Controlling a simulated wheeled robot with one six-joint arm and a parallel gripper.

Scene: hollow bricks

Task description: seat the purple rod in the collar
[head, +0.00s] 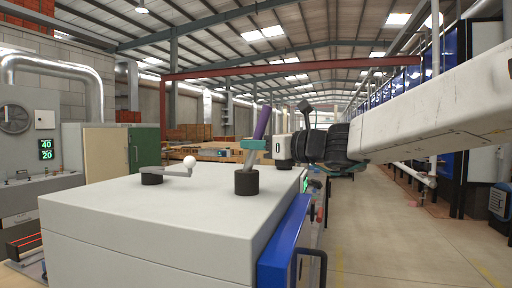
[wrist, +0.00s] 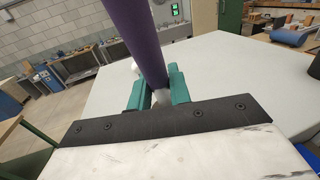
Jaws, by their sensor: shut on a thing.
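The purple rod (head: 262,122) leans, with its top to the right in the head view. My gripper (head: 253,145) has teal fingers shut on the rod's lower part. In the wrist view the rod (wrist: 137,40) rises between the two teal fingers of my gripper (wrist: 157,92), with a pale grey part low down. The black collar (head: 246,183) stands on the white cabinet top, directly below my fingers. The rod's grey lower end meets the collar's mouth in the head view; I cannot tell how deep it sits. The collar is hidden in the wrist view.
The white cabinet top (head: 130,207) is mostly clear. A crank with a white ball knob (head: 190,161) on a black base stands left of the collar. A blue panel with a handle (head: 284,246) is on the cabinet's right side. Open floor lies to the right.

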